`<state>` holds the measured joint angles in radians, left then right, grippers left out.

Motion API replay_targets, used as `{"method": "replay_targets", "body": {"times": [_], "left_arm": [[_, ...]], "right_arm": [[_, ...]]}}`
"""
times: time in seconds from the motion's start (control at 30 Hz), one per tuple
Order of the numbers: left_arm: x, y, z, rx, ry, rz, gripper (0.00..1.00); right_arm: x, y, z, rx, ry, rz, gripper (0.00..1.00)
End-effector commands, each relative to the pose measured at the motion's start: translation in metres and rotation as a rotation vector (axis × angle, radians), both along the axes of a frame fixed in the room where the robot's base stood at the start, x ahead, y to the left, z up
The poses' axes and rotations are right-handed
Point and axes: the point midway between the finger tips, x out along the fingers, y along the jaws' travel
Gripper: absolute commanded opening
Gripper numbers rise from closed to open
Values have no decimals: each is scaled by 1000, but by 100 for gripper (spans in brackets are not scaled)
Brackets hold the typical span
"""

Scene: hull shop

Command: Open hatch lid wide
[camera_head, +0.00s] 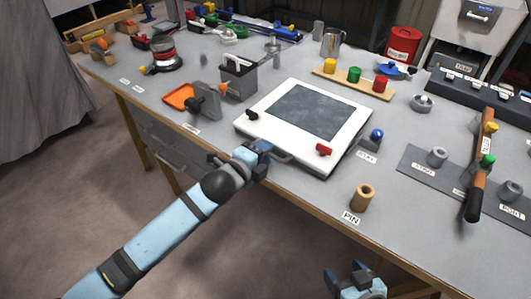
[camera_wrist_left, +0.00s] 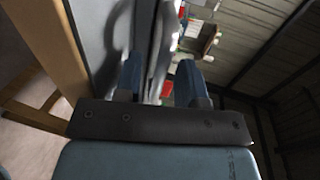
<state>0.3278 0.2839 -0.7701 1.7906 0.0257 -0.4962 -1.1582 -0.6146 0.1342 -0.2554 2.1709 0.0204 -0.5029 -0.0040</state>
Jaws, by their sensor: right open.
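The hatch lid (camera_head: 352,119) is a white square frame with a dark grey pane, lying closed and flat on the bench. It has a black latch (camera_head: 252,115) at its left corner, a red latch (camera_head: 323,149) at its front right, and a grey bar handle (camera_head: 285,158) on its front edge. My left gripper (camera_head: 265,150) is at the left end of this handle. In the left wrist view its blue fingers (camera_wrist_left: 160,82) stand apart with a pale strip between them; contact cannot be told. My right gripper (camera_head: 352,275) is open and empty, below the bench's front edge.
A wooden pin (camera_head: 362,198) and a blue-knobbed part (camera_head: 376,136) stand right of the lid. A grey bin (camera_head: 238,80) and an orange tray (camera_head: 181,97) are to its left. Behind is a wooden rack (camera_head: 341,73) with coloured caps.

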Motion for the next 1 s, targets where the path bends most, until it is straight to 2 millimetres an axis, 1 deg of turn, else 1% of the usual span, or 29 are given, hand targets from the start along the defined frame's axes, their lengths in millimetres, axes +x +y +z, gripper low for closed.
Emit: {"method": "replay_targets", "body": {"times": [0.13, 0.4, 0.43, 0.47, 0.5, 0.57, 0.6, 0.83, 1.0], "left_arm": [[7, -6, -2, 0, 0, 0, 37], [8, -6, -2, 0, 0, 0, 37], [8, -6, -2, 0, 0, 0, 34], [8, -6, -2, 0, 0, 0, 27], [8, -6, -2, 0, 0, 0, 18], [8, -6, -2, 0, 0, 0, 4], [8, -6, -2, 0, 0, 0, 0], [8, -6, -1, 1, 2, 0, 0], [9, -6, 9, 11, 13, 0, 0]], "right_arm": [[0, 0, 0, 1, -2, 1, 70], [0, 1, 2, 3, -6, 1, 70], [0, 1, 2, 3, -6, 1, 70], [0, 1, 2, 3, -5, 2, 70], [0, 1, 2, 3, -5, 2, 70], [0, 1, 2, 3, -5, 2, 70], [0, 1, 2, 3, -5, 2, 70], [0, 1, 3, 2, -6, 3, 70], [0, 0, 11, -6, 0, 2, 70]]}}
